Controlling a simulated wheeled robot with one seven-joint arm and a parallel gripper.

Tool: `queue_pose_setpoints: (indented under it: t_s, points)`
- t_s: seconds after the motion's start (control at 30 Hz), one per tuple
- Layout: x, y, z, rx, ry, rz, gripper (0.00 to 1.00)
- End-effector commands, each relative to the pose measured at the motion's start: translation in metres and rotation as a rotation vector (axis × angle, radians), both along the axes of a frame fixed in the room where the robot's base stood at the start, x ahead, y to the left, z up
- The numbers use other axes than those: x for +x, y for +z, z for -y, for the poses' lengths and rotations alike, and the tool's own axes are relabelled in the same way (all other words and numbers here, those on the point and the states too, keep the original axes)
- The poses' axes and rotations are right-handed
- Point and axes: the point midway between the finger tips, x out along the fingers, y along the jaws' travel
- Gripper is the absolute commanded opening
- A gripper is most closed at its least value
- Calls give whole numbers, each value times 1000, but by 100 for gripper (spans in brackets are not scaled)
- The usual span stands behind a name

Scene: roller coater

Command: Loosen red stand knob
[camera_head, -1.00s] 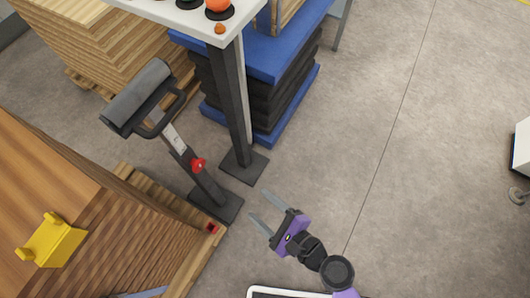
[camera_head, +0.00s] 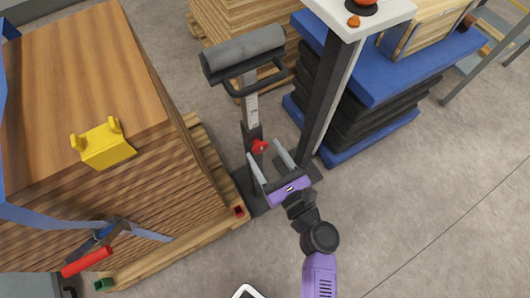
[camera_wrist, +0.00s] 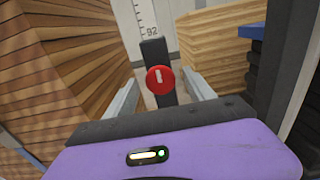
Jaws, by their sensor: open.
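The red stand knob (camera_head: 259,146) is on the dark post of a stand (camera_head: 252,110) that has a grey roller on top. In the wrist view the round red knob (camera_wrist: 160,80) faces me, with a pale mark on it, below a scale reading 92. My gripper (camera_head: 271,163) is purple with two grey fingers, open and empty. In the wrist view its fingers (camera_wrist: 164,98) lie to the left and right of the knob, with gaps on both sides. I cannot tell how far the fingertips are from the knob in depth.
A wooden stack (camera_head: 80,70) on a pallet stands left, with a yellow bracket (camera_head: 104,146) on top. A white table (camera_head: 372,18) on a dark leg is close at the right. A blue platform (camera_head: 385,70) stands behind it. The floor (camera_head: 440,200) at right is clear.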

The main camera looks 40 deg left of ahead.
Motion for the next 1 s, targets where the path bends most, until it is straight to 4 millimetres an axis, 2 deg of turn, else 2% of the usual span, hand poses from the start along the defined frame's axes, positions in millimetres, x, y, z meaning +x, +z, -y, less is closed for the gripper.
queue_pose_setpoints:
  t_s: [0.33, 0.37, 0.63, 0.67, 1.0]
  points:
    - [2, 0, -5, -1, 0, 0, 63]
    - [2, 0, -5, -1, 0, 0, 59]
    - [2, 0, -5, -1, 0, 1, 6]
    - [2, 0, -5, -1, 0, 1, 3]
    - [2, -1, -5, -23, -1, 55, 3]
